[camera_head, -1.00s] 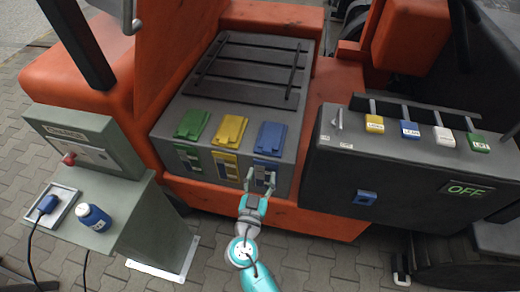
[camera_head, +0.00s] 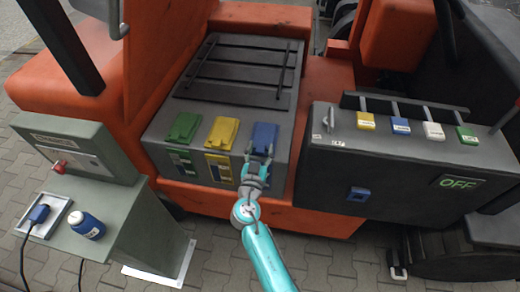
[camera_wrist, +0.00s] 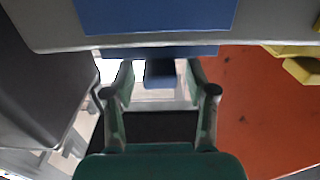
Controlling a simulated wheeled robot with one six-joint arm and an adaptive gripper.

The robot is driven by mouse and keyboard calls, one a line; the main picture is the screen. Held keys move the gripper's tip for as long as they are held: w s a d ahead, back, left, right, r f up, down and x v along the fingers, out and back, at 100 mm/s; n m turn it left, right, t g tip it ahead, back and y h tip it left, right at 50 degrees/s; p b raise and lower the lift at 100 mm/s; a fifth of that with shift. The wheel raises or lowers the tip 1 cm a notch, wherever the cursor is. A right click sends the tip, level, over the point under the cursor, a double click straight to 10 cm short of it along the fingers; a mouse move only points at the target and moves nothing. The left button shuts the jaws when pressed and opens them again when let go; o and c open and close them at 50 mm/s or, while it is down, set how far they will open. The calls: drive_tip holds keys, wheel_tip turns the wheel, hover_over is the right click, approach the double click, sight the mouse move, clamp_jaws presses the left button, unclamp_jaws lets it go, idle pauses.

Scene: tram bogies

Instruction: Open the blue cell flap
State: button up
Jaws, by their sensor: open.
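The blue cell flap (camera_head: 265,136) lies on the front top edge of the grey battery box, at the right end of the row of flaps, and looks closed. It also fills the top of the wrist view as a blue panel (camera_wrist: 155,15). My gripper (camera_head: 259,156) is open at the flap's front lower edge. In the wrist view my gripper (camera_wrist: 160,85) has its two fingers on either side of a small dark blue tab (camera_wrist: 160,70) under the flap. I cannot tell whether the fingers touch it.
A green flap (camera_head: 184,127) and a yellow flap (camera_head: 222,133) sit left of the blue one. A dark cabinet (camera_head: 400,165) with coloured levers and an OFF display stands close on the right. A grey pedestal (camera_head: 150,225) with a blue bottle (camera_head: 87,225) stands at left.

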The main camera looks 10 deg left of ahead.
clamp_jaws()
drive_tip(key=shift+r, duration=0.15)
